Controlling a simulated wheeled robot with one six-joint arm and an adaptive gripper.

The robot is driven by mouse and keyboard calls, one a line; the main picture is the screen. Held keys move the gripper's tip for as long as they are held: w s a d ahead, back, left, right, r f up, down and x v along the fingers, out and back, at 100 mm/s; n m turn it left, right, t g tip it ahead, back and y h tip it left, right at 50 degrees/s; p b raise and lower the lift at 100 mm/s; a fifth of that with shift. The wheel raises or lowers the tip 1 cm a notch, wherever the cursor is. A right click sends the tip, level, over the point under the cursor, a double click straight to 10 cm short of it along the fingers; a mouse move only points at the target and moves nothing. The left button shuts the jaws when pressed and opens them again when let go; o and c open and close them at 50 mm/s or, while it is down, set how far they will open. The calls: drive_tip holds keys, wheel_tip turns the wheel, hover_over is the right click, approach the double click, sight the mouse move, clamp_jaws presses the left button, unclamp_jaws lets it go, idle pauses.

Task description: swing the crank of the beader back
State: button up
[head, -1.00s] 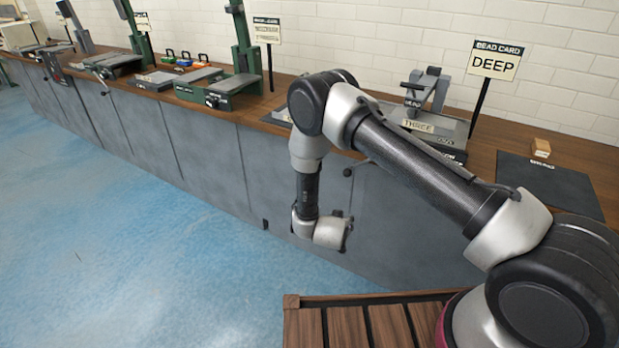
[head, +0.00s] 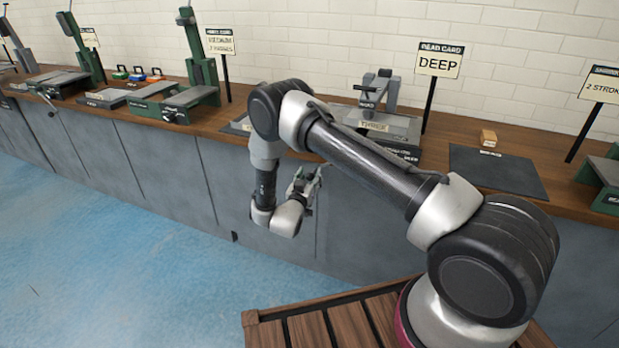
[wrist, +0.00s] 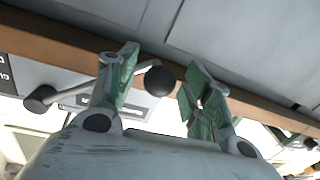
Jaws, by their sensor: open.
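The beader (head: 379,95) is a grey machine on the bench, with an upright frame and a plate on its base. Its crank shows in the wrist view as a thin rod running from a dark hub (wrist: 40,98) at left to a black ball knob (wrist: 158,80). My gripper (head: 312,175) is in front of the bench, below and left of the beader. In the wrist view its green-padded fingers (wrist: 160,62) are open, with the knob appearing between them; contact cannot be told. In the head view the crank is hidden by my arm.
A sign (head: 439,60) reading DEEP stands right of the beader. A dark mat (head: 497,172) with a small wooden block (head: 488,138) lies further right. Green machines (head: 178,103) stand to the left. The blue floor (head: 110,240) is clear.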

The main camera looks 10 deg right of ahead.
drive_tip(key=shift+w+d, duration=0.1)
drive_tip(key=shift+w, duration=0.05)
clamp_jaws()
drive_tip(key=shift+d+f, duration=0.1)
